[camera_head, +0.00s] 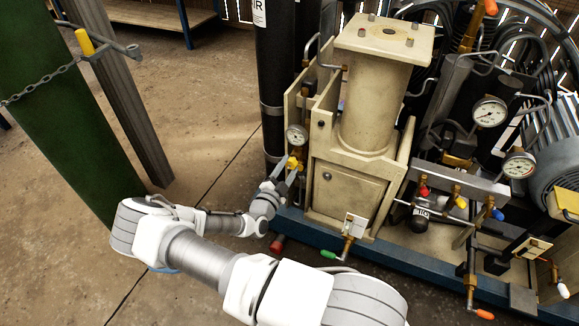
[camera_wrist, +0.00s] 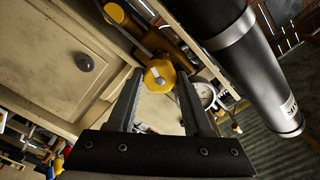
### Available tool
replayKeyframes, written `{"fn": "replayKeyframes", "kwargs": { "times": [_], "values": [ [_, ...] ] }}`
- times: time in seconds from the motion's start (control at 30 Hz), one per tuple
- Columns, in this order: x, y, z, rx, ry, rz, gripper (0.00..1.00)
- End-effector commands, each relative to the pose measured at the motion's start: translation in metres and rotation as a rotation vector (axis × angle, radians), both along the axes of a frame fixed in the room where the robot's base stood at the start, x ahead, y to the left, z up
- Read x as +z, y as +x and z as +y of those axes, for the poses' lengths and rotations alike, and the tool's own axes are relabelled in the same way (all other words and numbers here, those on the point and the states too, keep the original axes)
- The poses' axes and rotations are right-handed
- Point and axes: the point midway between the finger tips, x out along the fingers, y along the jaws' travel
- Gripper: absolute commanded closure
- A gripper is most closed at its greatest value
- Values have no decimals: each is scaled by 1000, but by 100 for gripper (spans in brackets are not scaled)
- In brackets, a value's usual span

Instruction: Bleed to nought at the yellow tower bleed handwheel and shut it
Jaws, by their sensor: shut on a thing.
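The yellow bleed handwheel (camera_head: 292,163) sits low on the left side of the cream tower (camera_head: 372,110), below a small round gauge (camera_head: 296,135). In the wrist view the handwheel (camera_wrist: 160,76) is a yellow knob with a pale centre. My gripper (camera_head: 287,172) reaches it from the front left. In the wrist view my gripper's two dark fingers (camera_wrist: 160,92) stand on either side of the handwheel, shut on it. The gauge (camera_wrist: 205,95) shows partly behind the right finger; its reading is too small to tell.
A black cylinder (camera_head: 275,75) stands just left of the tower. Valves with red, yellow and blue knobs (camera_head: 457,192) are on the right, with gauges (camera_head: 490,112) above. A green-handled valve (camera_head: 330,254) juts out at the front. A green panel with a chain (camera_head: 70,130) stands left; floor between is clear.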

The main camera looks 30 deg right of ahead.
Motion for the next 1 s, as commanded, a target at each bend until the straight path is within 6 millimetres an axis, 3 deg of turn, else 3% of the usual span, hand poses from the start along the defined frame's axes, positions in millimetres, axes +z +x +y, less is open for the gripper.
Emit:
{"fn": "replayKeyframes", "kwargs": {
  "times": [0.07, 0.1, 0.2, 0.53, 1.0],
  "values": [
    [-1, -1, 1, 1, -57, 74, 100],
    [-1, -1, 0, -1, -50, 65, 42],
    [-1, -1, 0, -1, -48, 63, 26],
    [0, -2, 3, 1, -46, 60, 26],
    [1, -34, 43, 0, -46, 58, 26]
  ]
}}
